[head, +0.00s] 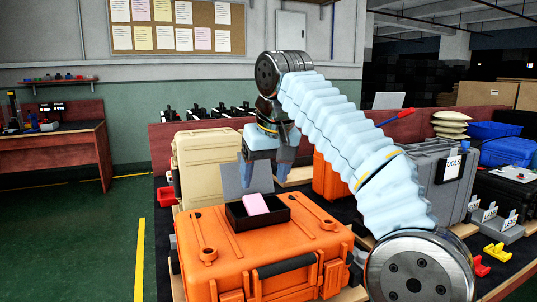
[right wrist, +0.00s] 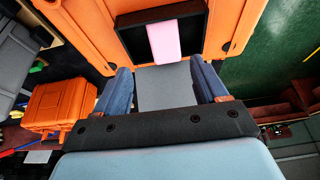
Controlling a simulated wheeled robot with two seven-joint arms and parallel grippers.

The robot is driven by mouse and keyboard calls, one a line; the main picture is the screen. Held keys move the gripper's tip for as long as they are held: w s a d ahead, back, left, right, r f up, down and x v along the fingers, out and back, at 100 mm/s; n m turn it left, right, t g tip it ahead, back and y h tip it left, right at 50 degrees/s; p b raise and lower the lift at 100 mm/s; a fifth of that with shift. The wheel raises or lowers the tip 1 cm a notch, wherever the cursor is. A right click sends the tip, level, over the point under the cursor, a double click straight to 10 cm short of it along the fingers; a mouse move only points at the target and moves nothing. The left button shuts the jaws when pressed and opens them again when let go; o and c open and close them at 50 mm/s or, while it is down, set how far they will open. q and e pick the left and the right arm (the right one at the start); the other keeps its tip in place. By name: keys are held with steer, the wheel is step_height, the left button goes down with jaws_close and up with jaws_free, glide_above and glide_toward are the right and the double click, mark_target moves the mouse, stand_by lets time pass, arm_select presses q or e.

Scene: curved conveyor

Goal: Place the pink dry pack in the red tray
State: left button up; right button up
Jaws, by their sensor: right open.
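The pink dry pack (head: 256,204) lies in a small dark open box (head: 284,213) on top of an orange case (head: 215,262). In the right wrist view the pack (right wrist: 164,42) shows beyond the fingertips, inside the dark box (right wrist: 135,48). My right gripper (head: 265,170) is open, pointing down above and behind the box. A grey flap (right wrist: 165,88) appears between its fingers (right wrist: 163,75); I cannot tell if they touch it. A small red tray (head: 166,196) sits at the table's left edge. My left gripper is out of view.
A beige case (head: 204,158) stands behind the orange case. A grey tool case (head: 425,165) stands to the right, with red (head: 481,267) and yellow (head: 497,252) small pieces in front. Another orange case (head: 327,178) is behind my right arm.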

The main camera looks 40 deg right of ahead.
steer(key=v, duration=0.4)
steer(key=shift+s+r, duration=0.1)
steer(key=shift+r, duration=0.3)
steer(key=shift+o, duration=0.4)
steer(key=shift+s+r, duration=0.1)
steer(key=shift+r, duration=0.05)
steer(key=shift+s+a+r, duration=0.1)
steer(key=shift+a+r, duration=0.05)
steer(key=shift+a, duration=0.6)
glide_above(257, 205)
steer(key=s, duration=0.3)
steer(key=f, duration=0.8)
steer(key=shift+w+a, duration=0.25)
steer(key=shift+w+x, duration=0.1)
steer(key=shift+x, duration=1.25)
steer(key=shift+w+x, duration=0.15)
steer(key=shift+x, duration=1.25)
steer(key=shift+s+a+r, duration=0.1)
steer(key=shift+a, duration=0.05)
steer(key=c, duration=1.2)
